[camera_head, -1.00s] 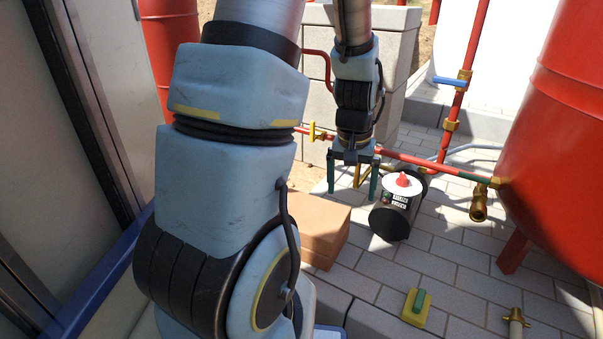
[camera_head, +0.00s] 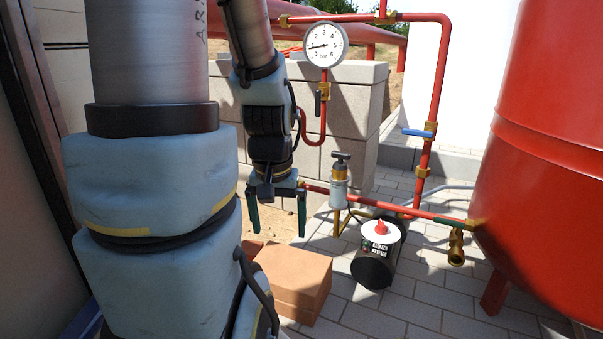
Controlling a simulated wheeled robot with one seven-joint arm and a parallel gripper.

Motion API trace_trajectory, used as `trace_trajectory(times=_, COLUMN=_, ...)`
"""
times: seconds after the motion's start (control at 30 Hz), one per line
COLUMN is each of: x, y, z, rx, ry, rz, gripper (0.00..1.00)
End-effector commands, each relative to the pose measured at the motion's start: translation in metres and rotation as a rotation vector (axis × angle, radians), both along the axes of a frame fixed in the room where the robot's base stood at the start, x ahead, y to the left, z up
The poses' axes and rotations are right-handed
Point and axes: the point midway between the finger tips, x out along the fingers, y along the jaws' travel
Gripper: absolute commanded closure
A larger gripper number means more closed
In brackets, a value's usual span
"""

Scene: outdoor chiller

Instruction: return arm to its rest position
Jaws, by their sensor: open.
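My arm (camera_head: 150,190) fills the left of the head view, with thick pale blue covers and grey tubes. Its far end comes down left of centre to my gripper (camera_head: 277,230), which points down. The two dark green fingers are apart, with nothing between them. The gripper hangs in front of the block wall, above and behind an orange-brown box in the picture; the exact gap cannot be told.
A pressure gauge (camera_head: 325,44) and red pipes (camera_head: 436,90) stand right of my gripper. A brass and grey pump-like fitting (camera_head: 339,185), a black canister (camera_head: 376,258) and the orange-brown box (camera_head: 296,280) are nearby. A red tank (camera_head: 545,170) fills the right. Paving (camera_head: 420,300) is open at lower right.

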Motion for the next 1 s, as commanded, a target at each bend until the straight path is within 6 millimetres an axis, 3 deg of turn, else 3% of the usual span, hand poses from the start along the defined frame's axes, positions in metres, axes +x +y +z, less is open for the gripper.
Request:
trace_trajectory(times=0.03, x=0.000, y=0.000, z=0.022, rx=0.000, ry=0.000, rz=0.000, gripper=0.00)
trace_trajectory(times=1.0, x=0.000, y=0.000, z=0.311, rx=0.000, ry=-0.001, rz=0.000, gripper=0.00)
